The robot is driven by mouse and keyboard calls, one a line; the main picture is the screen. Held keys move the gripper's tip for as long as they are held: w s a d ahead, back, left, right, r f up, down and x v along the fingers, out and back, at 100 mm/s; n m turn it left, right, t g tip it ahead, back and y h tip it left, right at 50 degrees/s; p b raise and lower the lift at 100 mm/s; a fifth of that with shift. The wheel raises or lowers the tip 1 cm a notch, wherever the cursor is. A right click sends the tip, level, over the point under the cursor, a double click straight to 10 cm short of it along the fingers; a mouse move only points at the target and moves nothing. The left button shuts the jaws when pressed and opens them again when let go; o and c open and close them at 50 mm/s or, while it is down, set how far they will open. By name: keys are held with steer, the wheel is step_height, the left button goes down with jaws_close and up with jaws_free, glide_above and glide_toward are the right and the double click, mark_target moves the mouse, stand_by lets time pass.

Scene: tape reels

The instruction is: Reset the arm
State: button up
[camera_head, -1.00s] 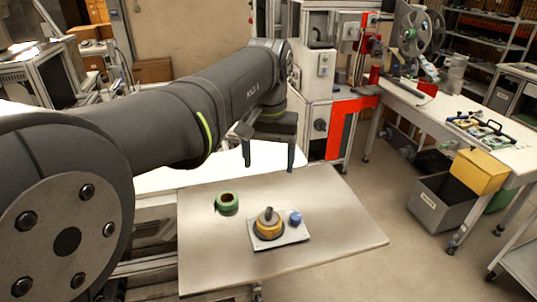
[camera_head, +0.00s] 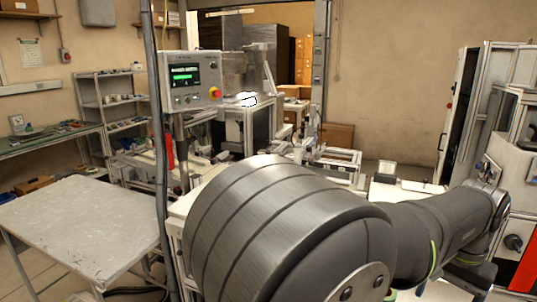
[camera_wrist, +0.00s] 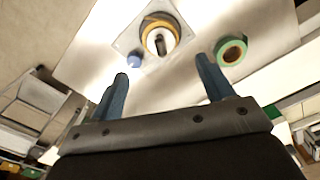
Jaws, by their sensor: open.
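My gripper (camera_wrist: 162,68) shows in the wrist view with its two blue-grey fingers spread wide and nothing between them. Beyond the fingertips, a yellow tape roll (camera_wrist: 148,24) sits around a post on a pale square plate (camera_wrist: 127,40). A small blue knob (camera_wrist: 134,60) is on the plate's near-left corner. A green tape roll (camera_wrist: 231,50) lies apart to the right, beyond the right finger.
In the head view, a bare grey table (camera_head: 75,225) stands at left. A control panel (camera_head: 188,80) with a lit screen is mounted behind it. A grey shelf (camera_head: 110,105) is at the back left. White machine frames stand close to my arm at right.

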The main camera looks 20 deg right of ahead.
step_height(320, 180, down, 10)
steer(key=shift+r, duration=0.1)
steer(key=shift+m, duration=0.5)
